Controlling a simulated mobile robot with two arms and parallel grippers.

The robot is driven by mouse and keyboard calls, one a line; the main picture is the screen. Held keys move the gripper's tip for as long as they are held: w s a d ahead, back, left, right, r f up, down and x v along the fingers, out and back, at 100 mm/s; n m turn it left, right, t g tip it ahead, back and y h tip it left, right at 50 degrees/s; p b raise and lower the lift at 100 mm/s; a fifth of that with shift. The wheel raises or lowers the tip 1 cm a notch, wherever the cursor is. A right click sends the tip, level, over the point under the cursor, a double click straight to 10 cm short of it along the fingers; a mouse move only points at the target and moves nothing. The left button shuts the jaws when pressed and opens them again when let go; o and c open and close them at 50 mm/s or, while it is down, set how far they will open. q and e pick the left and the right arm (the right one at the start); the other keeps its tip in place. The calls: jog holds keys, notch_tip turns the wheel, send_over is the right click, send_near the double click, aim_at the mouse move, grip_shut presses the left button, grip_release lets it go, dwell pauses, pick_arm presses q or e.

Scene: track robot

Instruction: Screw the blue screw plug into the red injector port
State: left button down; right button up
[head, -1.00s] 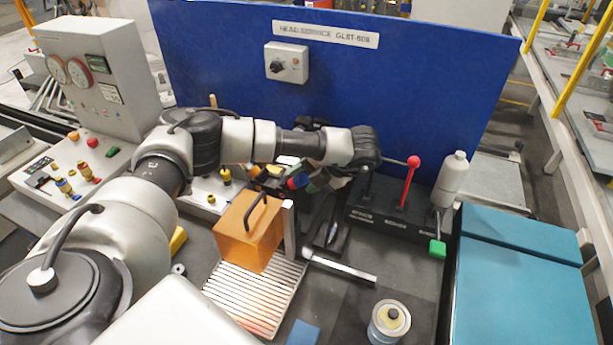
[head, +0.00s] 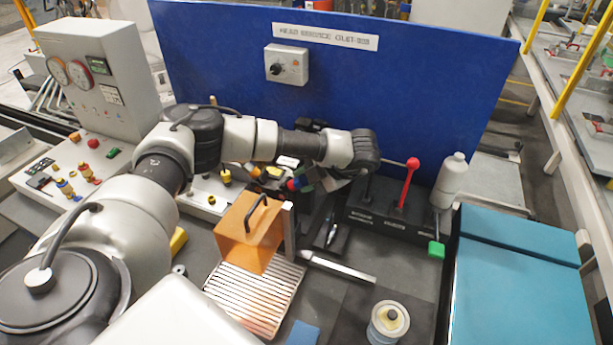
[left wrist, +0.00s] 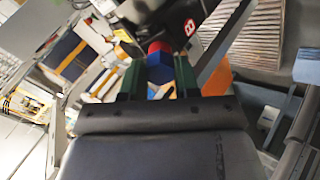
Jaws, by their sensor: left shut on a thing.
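My left gripper (left wrist: 158,80) is shut on the blue screw plug (left wrist: 159,64), which sits between its green fingertips in the left wrist view. A red part (left wrist: 159,46), which looks like the red injector port, shows directly beyond the plug and in line with it. I cannot tell whether the plug is threaded into it or only touches it. In the head view, the left gripper (head: 311,181) is partly covered by my arm, and the blue plug (head: 304,181) shows small with red (head: 292,185) beside it. My right gripper is not in view.
A red-knobbed lever (head: 408,182) and a white bottle (head: 452,180) stand to the right. A blue panel (head: 420,95) closes off the back.

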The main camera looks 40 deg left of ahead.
pick_arm(q)
jog(key=m, duration=0.4)
jog(key=shift+r+m+p, duration=0.1)
jog(key=shift+m+p, duration=0.2)
jog(key=shift+p, duration=0.1)
jog(key=shift+m, duration=1.2)
jog(key=shift+m+p, duration=0.3)
jog(key=shift+m, duration=0.4)
jog(key=c, duration=0.7)
grip_release()
